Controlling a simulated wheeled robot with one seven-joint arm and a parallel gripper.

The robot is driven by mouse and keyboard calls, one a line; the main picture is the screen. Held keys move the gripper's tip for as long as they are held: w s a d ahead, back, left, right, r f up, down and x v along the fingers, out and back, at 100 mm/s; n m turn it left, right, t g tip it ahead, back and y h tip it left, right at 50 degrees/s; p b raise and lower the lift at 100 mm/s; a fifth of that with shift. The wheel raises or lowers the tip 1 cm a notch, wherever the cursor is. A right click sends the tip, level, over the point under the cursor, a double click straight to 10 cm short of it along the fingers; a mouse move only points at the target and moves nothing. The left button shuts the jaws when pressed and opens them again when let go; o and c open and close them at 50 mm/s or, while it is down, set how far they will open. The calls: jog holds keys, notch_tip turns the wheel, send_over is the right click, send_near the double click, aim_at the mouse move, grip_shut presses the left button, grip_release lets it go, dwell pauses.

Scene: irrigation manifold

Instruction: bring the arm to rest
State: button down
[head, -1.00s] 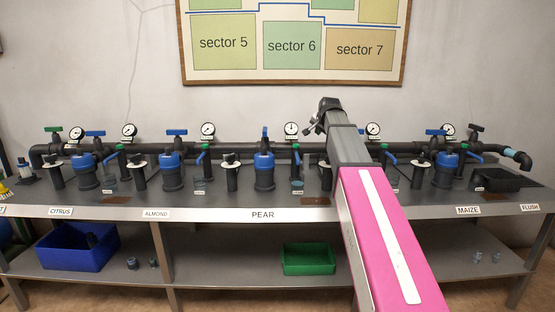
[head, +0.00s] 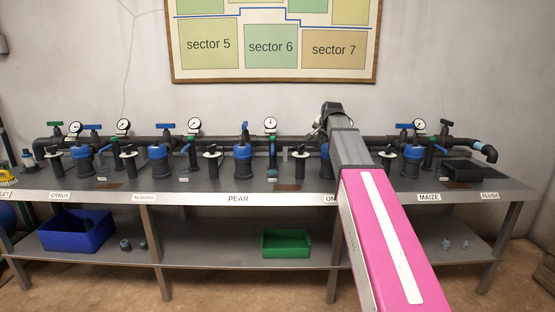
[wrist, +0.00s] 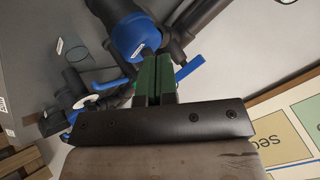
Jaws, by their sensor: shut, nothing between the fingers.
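My arm reaches forward over the bench in the head view, its pink link in front and its dark wrist end in front of the pipe manifold. The gripper fingers are hidden or too small to make out there. In the wrist view my gripper (wrist: 155,80) shows as two green fingers side by side, shut, with nothing between them. A blue-topped filter (wrist: 134,36) and a blue lever (wrist: 189,69) appear just beyond the fingertips; I cannot tell how far apart they are.
The steel bench (head: 205,182) carries a dark manifold with filters, valves and gauges (head: 194,125). A blue bin (head: 78,232) and a green bin (head: 286,243) stand on the lower shelf. A black tray (head: 463,170) sits at the right end. A sector board (head: 270,78) hangs behind.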

jog(key=s+f+n+g, duration=0.2)
jog(key=s+f, duration=0.6)
jog(key=f, duration=0.3)
jog(key=s+f+n+g, duration=0.1)
jog(key=s+f+g, duration=0.1)
jog(key=s+f, duration=0.7)
jog(key=s+f+n+g, duration=0.2)
jog(key=s+f, duration=0.4)
jog(key=f, duration=0.7)
jog(key=s+f+n+g+h, duration=0.1)
jog(key=s+f+n+g, duration=0.1)
jog(key=s+f, duration=0.7)
jog(key=s, duration=0.4)
jog(key=shift+s+a+f+n+g, duration=0.2)
jog(key=shift+a+f+n+g, duration=0.1)
jog(key=shift+f+g, duration=0.1)
